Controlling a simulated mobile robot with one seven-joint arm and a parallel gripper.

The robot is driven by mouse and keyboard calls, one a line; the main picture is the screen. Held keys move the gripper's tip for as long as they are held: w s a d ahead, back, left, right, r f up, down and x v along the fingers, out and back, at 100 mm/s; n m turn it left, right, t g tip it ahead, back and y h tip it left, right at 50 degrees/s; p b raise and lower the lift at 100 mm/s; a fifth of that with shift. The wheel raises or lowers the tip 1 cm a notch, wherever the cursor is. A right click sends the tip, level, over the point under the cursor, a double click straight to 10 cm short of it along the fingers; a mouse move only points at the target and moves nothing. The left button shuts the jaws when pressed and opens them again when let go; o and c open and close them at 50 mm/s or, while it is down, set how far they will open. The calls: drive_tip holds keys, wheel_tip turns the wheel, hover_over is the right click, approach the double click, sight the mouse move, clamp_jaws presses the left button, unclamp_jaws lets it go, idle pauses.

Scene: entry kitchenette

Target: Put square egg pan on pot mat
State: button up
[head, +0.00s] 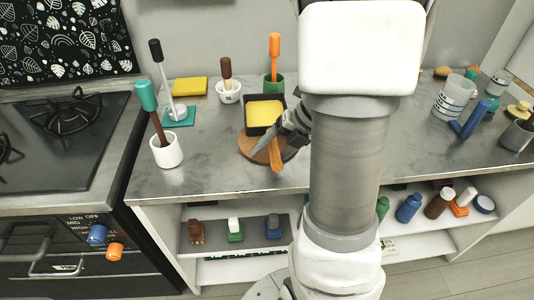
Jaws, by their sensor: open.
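The square egg pan (265,112) is dark-rimmed with a yellow inside, in the middle of the grey counter. Its orange-brown handle points toward the front. A round brown disc (246,143), which looks like the pot mat, lies under the handle and the pan's front part in the picture. I cannot tell whether the pan rests on it. My gripper (266,143) is open, its dark fingers reaching down-left across the pan's handle. My arm hides part of the disc's right side. I cannot tell whether the fingers touch the handle.
Left of the pan stand a white cup (167,152) with a teal-handled tool, a teal square holder (179,117) and a white bowl (228,92). A green cup (273,83) is behind. The stove (60,145) is at left.

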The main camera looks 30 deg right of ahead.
drive_tip(key=p+v, duration=0.3)
drive_tip(key=v, duration=0.8)
drive_tip(key=a+r+n, duration=0.1)
drive_tip(key=a+n, duration=0.1)
drive_tip(key=n, duration=0.1)
drive_tip(key=a+r+n, duration=0.1)
drive_tip(key=a+n, duration=0.1)
drive_tip(key=n, duration=0.1)
drive_tip(key=s+a+n+g, duration=0.1)
drive_tip(key=a+n, duration=0.1)
drive_tip(key=n, duration=0.1)
drive_tip(key=shift+a+r+n, duration=0.15)
drive_tip(key=shift+r+n, duration=0.15)
drive_tip(key=shift+r, duration=0.1)
drive_tip(key=s+a+r+n+t+h, duration=0.1)
drive_tip(key=a+n, duration=0.4)
drive_tip(key=n, duration=1.1)
drive_tip(key=s+a+r+n+t+h, duration=0.1)
drive_tip(key=s+a+r+n+h, duration=0.3)
drive_tip(key=n, duration=1.1)
drive_tip(key=shift+s+a+r+n+t+h, duration=0.3)
drive_tip(key=shift+s+a+r+n, duration=0.15)
drive_tip(key=shift+s+r, duration=0.6)
